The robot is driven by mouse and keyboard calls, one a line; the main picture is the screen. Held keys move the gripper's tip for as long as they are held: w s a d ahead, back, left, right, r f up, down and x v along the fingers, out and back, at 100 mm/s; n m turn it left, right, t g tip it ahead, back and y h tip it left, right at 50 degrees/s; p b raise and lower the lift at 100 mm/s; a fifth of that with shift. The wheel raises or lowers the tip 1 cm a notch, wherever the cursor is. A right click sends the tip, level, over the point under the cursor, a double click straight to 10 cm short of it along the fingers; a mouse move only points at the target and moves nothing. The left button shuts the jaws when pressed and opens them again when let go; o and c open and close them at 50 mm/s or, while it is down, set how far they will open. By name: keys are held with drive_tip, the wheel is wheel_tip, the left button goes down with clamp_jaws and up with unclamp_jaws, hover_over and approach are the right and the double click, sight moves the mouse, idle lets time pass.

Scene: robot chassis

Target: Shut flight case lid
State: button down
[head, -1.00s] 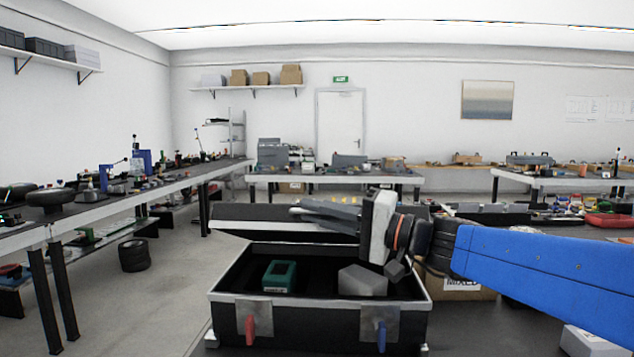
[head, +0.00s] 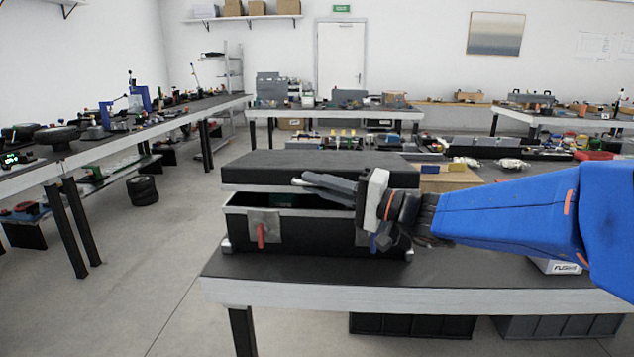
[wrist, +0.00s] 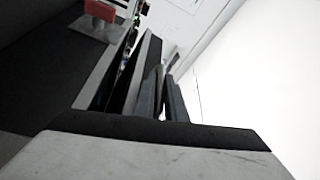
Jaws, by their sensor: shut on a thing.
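The black flight case (head: 310,240) stands on the dark table, with a red latch (head: 262,235) on its front left and a blue latch (head: 382,242) on its right, partly behind my gripper. Its black lid (head: 300,168) is tilted down low over the case, with a gap still showing between its front edge and the rim. A green item (head: 285,207) shows dimly through the gap.
A cardboard box (head: 450,178) stands behind my arm, and a white labelled box (head: 553,265) is at the right. Crates (head: 410,325) lie below the table.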

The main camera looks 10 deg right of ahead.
drive_tip(key=c, duration=2.1)
unclamp_jaws()
drive_tip(key=shift+v, duration=8.65)
drive_tip(key=shift+d, duration=0.1)
